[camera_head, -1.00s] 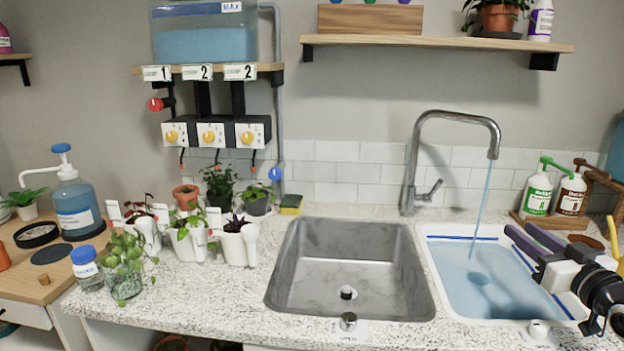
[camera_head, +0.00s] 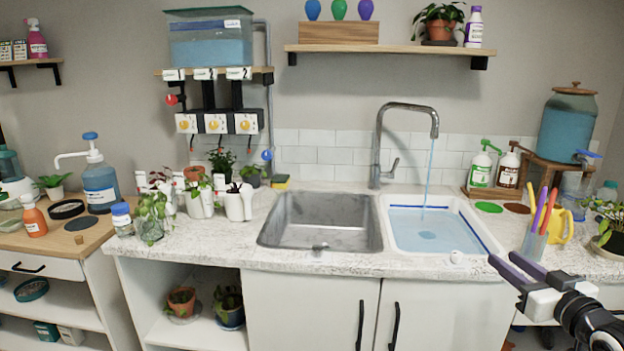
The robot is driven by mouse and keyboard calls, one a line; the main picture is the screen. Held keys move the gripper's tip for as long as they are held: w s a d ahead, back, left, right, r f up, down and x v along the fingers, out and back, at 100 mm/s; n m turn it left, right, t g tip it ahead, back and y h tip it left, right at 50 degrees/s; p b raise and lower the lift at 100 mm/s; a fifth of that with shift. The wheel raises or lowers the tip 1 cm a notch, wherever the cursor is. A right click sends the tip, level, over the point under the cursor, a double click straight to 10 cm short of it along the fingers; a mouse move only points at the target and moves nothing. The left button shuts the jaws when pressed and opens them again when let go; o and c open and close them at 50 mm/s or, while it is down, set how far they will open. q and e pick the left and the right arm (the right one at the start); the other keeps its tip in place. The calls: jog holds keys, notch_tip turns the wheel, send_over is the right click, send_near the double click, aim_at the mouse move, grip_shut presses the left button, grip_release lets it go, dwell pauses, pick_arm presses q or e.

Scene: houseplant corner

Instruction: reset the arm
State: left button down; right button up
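My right gripper (camera_head: 501,257) comes in from the lower right. Its two purple fingers are apart with nothing between them, so it is open. In the picture the fingertips lie at the counter's front edge, just below the right corner of the white basin (camera_head: 489,238); how far above or in front of the counter they are is hard to tell. My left gripper is not in view.
The tap (camera_head: 378,150) runs water into the white basin beside the steel sink (camera_head: 320,236). Cabinet doors (camera_head: 311,303) are below.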

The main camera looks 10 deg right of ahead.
jog(key=s+a+f+g+y, duration=0.15)
jog(key=a+f, duration=0.25)
jog(key=f, duration=0.4)
jog(key=s+a+f+g, duration=0.2)
jog(key=s+a+f, duration=0.15)
jog(key=f, duration=0.45)
jog(key=s+a+f+n+g, duration=0.1)
jog(key=s+a+f, duration=0.5)
jog(key=a, duration=0.3)
jog(key=s+a+f+g+y, duration=0.1)
jog(key=s+a+f+g, duration=0.1)
jog(key=s+a+f, duration=0.4)
jog(key=s+a+f+n+g+y, duration=0.1)
jog(key=s+a+f+g, duration=0.1)
jog(key=s+a+f, duration=0.5)
jog(key=s+a, duration=0.3)
jog(key=a, duration=0.3)
jog(key=shift+n, duration=0.3)
